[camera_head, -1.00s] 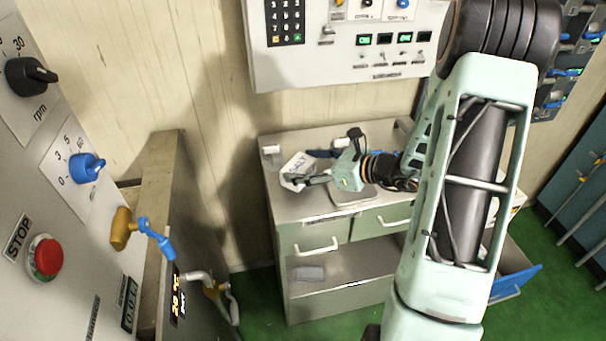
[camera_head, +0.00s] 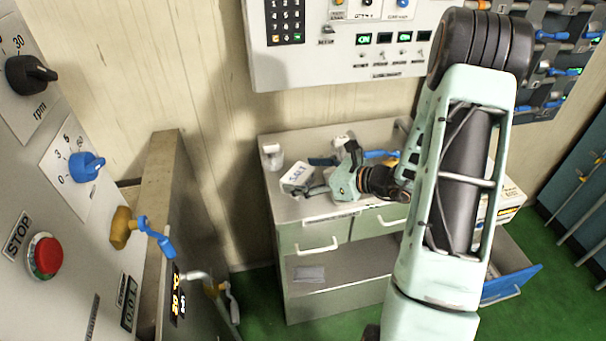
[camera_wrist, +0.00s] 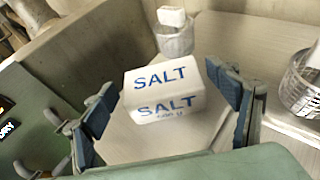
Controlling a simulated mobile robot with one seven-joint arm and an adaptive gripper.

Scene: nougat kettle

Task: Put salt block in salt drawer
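The salt block (camera_wrist: 164,90) is white with blue SALT lettering on two faces. It sits between the two fingers of my gripper (camera_wrist: 166,98) in the wrist view. The fingers are wide apart; the right one is close to the block's side, and a narrow gap shows at the left one. In the head view the block (camera_head: 298,178) is at the left part of the cabinet top, just left of my gripper (camera_head: 322,188). The cabinet (camera_head: 315,244) has closed drawer fronts with pale handles. I cannot tell which is the salt drawer.
A glass (camera_wrist: 174,40) with a white piece in it stands behind the block. A metal mesh container (camera_wrist: 302,85) is at the right. A control panel (camera_head: 350,45) hangs above.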

